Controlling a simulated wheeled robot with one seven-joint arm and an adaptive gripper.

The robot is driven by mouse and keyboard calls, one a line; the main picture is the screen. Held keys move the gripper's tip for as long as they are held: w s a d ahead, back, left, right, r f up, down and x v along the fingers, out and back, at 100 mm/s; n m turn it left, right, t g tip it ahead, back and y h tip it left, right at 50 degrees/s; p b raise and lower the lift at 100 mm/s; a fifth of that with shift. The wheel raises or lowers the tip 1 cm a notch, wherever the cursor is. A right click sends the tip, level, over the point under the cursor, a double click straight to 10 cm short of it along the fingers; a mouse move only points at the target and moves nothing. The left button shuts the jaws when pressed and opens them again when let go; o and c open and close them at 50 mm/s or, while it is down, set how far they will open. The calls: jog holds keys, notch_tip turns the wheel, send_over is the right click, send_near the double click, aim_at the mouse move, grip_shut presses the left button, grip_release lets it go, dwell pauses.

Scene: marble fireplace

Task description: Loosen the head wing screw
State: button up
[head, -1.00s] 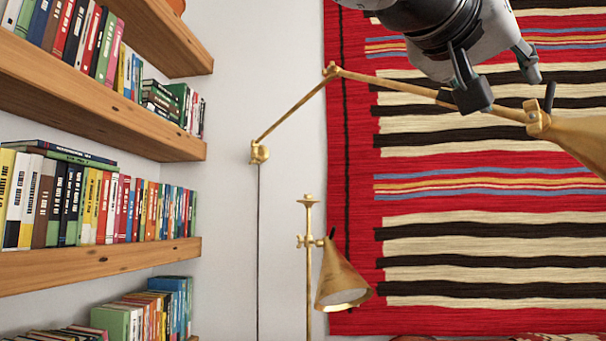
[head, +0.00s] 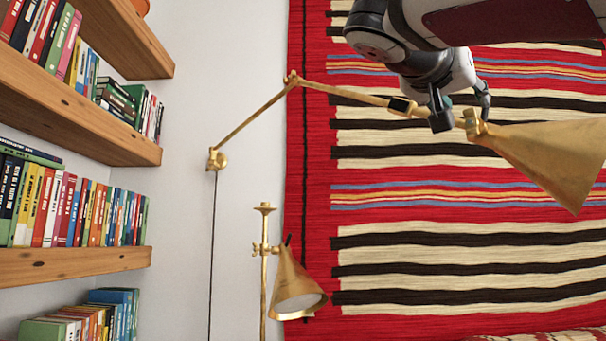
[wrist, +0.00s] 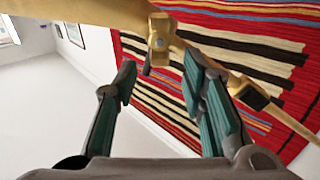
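A brass swing-arm wall lamp spans the head view, with its cone shade (head: 550,155) at the right end. The head joint (head: 476,128) sits where the shade meets the arm tube; it also shows in the wrist view (wrist: 158,30). A small dark piece, apparently the head wing screw (wrist: 147,71), projects from this joint between my finger lines. In the head view my fingers seem to cover it. My gripper (head: 463,116) is at the joint, fingers pointing down. In the wrist view the gripper (wrist: 159,68) is open, with a wide gap; I cannot tell whether it touches anything.
A dark collar (head: 402,105) sits on the lamp's arm tube. The arm runs to a wall mount (head: 217,160). A second brass lamp (head: 295,285) stands below. Bookshelves (head: 70,265) line the left. A striped rug (head: 450,205) hangs behind the lamp.

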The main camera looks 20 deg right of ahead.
jog(key=shift+x, duration=1.2)
grip_shut()
